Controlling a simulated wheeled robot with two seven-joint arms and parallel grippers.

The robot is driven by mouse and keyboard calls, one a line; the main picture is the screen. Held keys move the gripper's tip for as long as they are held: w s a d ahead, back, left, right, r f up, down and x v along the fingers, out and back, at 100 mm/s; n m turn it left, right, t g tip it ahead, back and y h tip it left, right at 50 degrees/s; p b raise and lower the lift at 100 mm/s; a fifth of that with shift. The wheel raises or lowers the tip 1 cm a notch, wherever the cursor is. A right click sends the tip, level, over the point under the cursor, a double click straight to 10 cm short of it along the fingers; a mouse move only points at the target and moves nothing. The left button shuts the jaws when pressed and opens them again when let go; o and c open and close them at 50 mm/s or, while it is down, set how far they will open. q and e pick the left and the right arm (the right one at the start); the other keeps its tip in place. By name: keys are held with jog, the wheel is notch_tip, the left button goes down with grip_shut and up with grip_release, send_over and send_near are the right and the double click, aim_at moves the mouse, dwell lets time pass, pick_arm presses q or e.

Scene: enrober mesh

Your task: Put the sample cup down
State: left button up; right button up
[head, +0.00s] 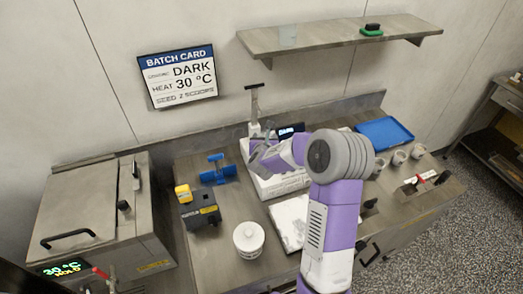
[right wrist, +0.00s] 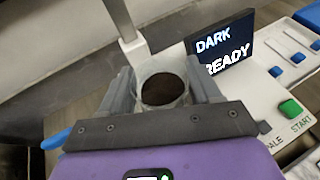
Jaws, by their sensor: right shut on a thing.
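The sample cup (right wrist: 163,92) is a clear cup with dark brown contents, between the two fingers of my right gripper (right wrist: 165,85) in the right wrist view. The gripper is shut on it. In the head view my right gripper (head: 264,150) is over the white instrument (head: 276,187), in front of its upright post; the cup cannot be made out there. In the right wrist view the instrument's screen (right wrist: 222,50) reads DARK READY, with a green START button (right wrist: 290,108) nearby. Whether the cup's base touches anything is hidden. My left gripper is not in view.
A white lidded pot (head: 248,240), a black-and-yellow device (head: 201,212) and a blue stand (head: 217,172) are left of the instrument. A blue tray (head: 384,132) and several small cups (head: 398,157) are right. A wall shelf (head: 340,36) hangs above. My arm hides part of the bench.

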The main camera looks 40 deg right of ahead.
jog(key=shift+f, duration=2.95)
jog(key=shift+f, duration=0.1)
jog(key=o, duration=1.2)
jog(key=shift+b, duration=0.3)
jog(key=shift+s+a+r, duration=0.1)
jog(key=shift+r, duration=0.15)
jog(key=v, duration=1.1)
jog(key=shift+s+a, duration=0.25)
jog(key=shift+s, duration=0.05)
